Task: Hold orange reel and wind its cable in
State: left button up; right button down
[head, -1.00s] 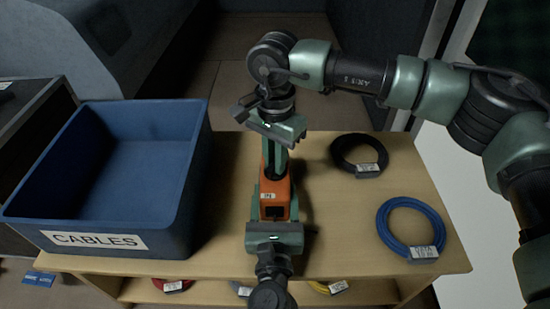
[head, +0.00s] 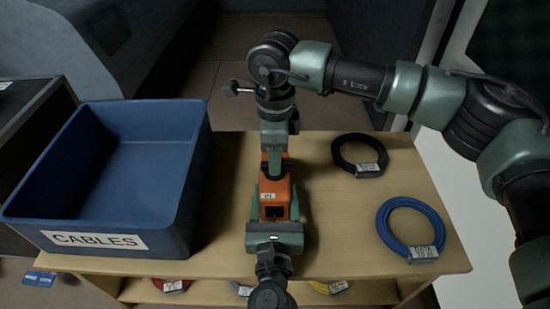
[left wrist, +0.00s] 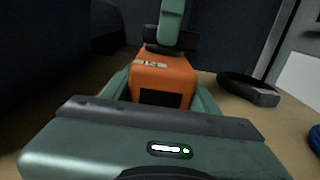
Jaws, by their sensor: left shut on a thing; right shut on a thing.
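The orange reel (head: 276,190) stands on the wooden table, right of the blue bin. It also shows in the left wrist view (left wrist: 163,78), with a small pale label and a dark opening on its near face. My left gripper (head: 276,197) is shut on the reel from the near side, one finger along each flank. My right gripper (head: 273,160) comes down over the reel's far end and is shut on the dark part on top of it. The right fingers show in the left wrist view (left wrist: 172,25). Their exact contact is hidden. I see no loose cable from the reel.
The blue bin (head: 190,215) marked CABLES stands close on the left. A black cable coil (head: 337,150) and a blue cable coil (head: 384,222) lie to the right. More coils lie on the lower shelf. The table between reel and coils is clear.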

jog(key=m, duration=0.4)
jog(key=shift+r+m, duration=0.1)
jog(key=shift+m, duration=0.3)
jog(key=m, duration=0.3)
jog(key=shift+m, duration=0.3)
jog(key=m, duration=0.8)
jog(key=shift+w+m, duration=0.1)
jog(key=shift+m, duration=0.2)
jog(key=c, duration=1.4)
grip_release()
